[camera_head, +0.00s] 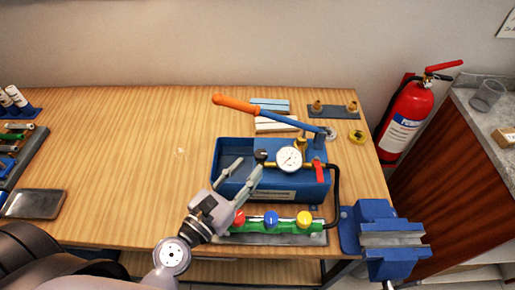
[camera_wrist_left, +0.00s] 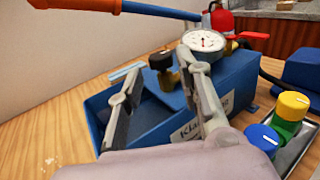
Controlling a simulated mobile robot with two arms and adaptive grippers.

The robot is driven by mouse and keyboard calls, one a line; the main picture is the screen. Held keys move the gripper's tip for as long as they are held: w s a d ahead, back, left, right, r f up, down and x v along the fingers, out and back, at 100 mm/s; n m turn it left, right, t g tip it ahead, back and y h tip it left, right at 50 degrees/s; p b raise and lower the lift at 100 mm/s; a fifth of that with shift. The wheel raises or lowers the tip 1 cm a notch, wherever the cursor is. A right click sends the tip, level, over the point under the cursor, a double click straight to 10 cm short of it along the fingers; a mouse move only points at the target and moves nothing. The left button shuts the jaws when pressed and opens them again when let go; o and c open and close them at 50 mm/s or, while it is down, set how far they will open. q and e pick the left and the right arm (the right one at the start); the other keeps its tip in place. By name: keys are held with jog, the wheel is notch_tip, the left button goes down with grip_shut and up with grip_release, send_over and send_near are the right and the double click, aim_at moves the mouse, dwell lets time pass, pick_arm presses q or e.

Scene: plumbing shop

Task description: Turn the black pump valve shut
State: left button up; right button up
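The black pump valve (camera_head: 261,155) is a small dark knob on a brass fitting, left of the round white gauge (camera_head: 289,159) on the blue test pump (camera_head: 307,184). In the left wrist view the black knob (camera_wrist_left: 160,60) shows upright on its brass stem, between the finger ends in the picture. My left gripper (camera_head: 246,168) is open and empty, its two fingers spread over the left part of the pump's blue tank. The right fingertip is close to the knob; I cannot tell whether they touch. My right gripper is not in view.
The pump's orange-handled lever (camera_head: 237,104) slants above the tank. A red-handled valve (camera_head: 319,172) and black hose are to the right. A green manifold (camera_head: 273,226) with red, blue and yellow knobs lies in front. A blue vise (camera_head: 382,238) stands right. The table's left middle is clear.

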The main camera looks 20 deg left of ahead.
aim_at(257, 158)
pick_arm(q)
jog(key=shift+p+x, duration=0.75)
jog(key=shift+x, duration=1.9)
jog(key=shift+c, duration=0.3)
grip_shut()
